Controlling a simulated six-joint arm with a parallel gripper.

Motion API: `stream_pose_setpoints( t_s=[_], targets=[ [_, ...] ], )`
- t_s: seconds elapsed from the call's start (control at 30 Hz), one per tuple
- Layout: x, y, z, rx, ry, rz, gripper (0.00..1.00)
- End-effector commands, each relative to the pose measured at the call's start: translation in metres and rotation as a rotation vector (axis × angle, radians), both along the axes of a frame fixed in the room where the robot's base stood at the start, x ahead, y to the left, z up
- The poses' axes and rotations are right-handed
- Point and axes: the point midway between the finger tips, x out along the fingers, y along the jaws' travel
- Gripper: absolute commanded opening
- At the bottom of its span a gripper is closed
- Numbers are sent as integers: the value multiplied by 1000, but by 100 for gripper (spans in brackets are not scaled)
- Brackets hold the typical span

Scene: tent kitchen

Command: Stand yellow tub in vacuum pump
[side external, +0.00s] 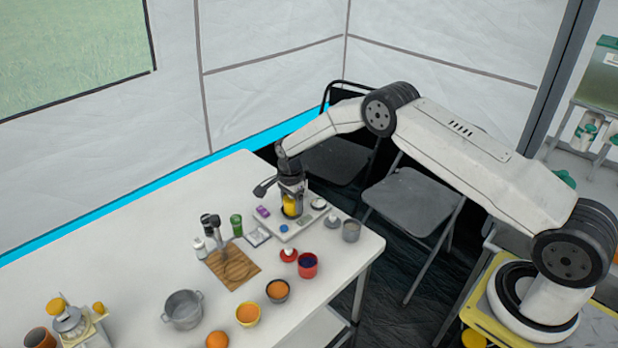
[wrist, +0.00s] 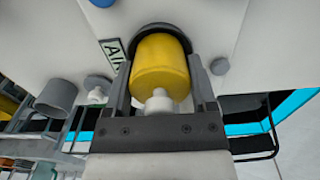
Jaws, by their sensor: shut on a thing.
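The yellow tub (side external: 291,206) is held between the fingers of my gripper (side external: 291,196), which points down over the white vacuum pump (side external: 301,227). In the wrist view the yellow tub (wrist: 161,67) fills the space between the two fingers of my gripper (wrist: 162,72), with its white neck (wrist: 158,101) towards the wrist. A dark round rim (wrist: 151,27) curves around the far end of the tub, beside a label with letters on the pale pump surface. Whether the tub's base touches the bottom there is hidden.
A blue knob (side external: 284,228) is on the pump. A purple item (side external: 262,211), green can (side external: 236,224), grey cup (side external: 351,230) and red cup (side external: 307,265) stand nearby. A wooden board (side external: 233,264) and grey pot (side external: 183,309) are further left. The table's right edge is close.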

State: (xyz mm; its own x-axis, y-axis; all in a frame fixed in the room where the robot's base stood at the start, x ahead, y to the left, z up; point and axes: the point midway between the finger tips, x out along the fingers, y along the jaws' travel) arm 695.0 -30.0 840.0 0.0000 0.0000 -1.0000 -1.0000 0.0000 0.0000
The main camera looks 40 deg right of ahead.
Motion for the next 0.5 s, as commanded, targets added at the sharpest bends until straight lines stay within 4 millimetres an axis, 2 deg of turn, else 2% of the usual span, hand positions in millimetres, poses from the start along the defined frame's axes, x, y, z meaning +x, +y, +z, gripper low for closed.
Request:
stream_pose_setpoints(
  t_s=[0.37,0.4,0.43,0.5],
  targets=[
    [0,0,-5,0,-1,0,40],
    [0,0,-6,0,-1,0,76],
    [0,0,-5,0,-1,0,85],
    [0,0,-5,0,-1,0,87]
  ],
)
